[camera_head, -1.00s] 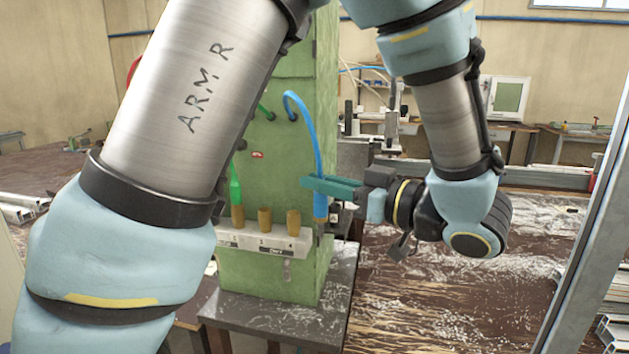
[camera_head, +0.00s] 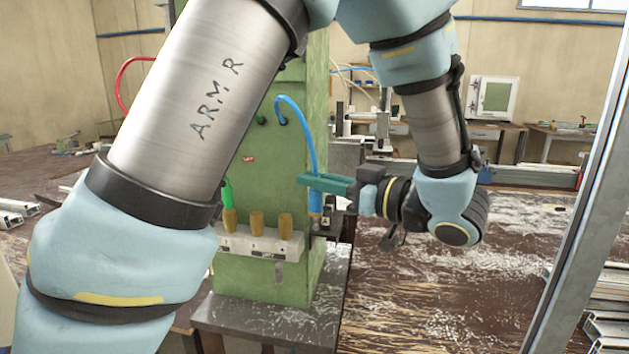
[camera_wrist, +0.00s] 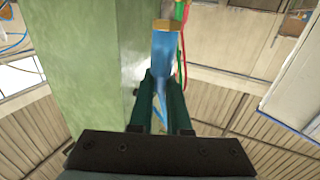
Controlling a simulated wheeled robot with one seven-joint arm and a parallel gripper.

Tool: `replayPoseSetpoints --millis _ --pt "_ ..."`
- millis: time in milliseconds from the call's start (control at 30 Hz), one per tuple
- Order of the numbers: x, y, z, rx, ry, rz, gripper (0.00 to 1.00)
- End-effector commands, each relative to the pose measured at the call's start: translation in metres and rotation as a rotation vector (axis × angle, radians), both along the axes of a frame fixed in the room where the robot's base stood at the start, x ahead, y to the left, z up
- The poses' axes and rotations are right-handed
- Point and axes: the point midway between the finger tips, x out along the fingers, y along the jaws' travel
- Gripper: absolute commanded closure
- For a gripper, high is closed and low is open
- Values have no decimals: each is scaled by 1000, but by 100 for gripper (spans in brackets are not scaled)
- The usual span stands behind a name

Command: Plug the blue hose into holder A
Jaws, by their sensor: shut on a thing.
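My gripper (camera_head: 318,182) has green fingers and is shut on the blue hose (camera_head: 309,135) near its end. The hose leaves the green machine, arcs over and comes down to a thicker blue plug (camera_head: 315,203) below the fingers. The plug hangs roughly upright, right of a pale holder block (camera_head: 258,242) with brass-coloured sockets, and looks apart from them. In the wrist view the plug (camera_wrist: 165,48) lies between the fingers (camera_wrist: 161,85), with a brass-coloured tip (camera_wrist: 168,25) beyond.
A green hose end (camera_head: 227,192) stands at the leftmost visible socket, partly behind my arm. A red hose (camera_head: 124,75) loops at the left. The green machine (camera_head: 255,175) stands close left of my gripper. The worn brown surface (camera_head: 440,300) at the right is largely clear.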

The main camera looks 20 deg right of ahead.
Motion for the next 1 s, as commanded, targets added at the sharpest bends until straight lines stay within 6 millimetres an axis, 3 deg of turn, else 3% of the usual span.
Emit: replayPoseSetpoints --millis 1000 --pt "43 -23 1 0 0 0 100"
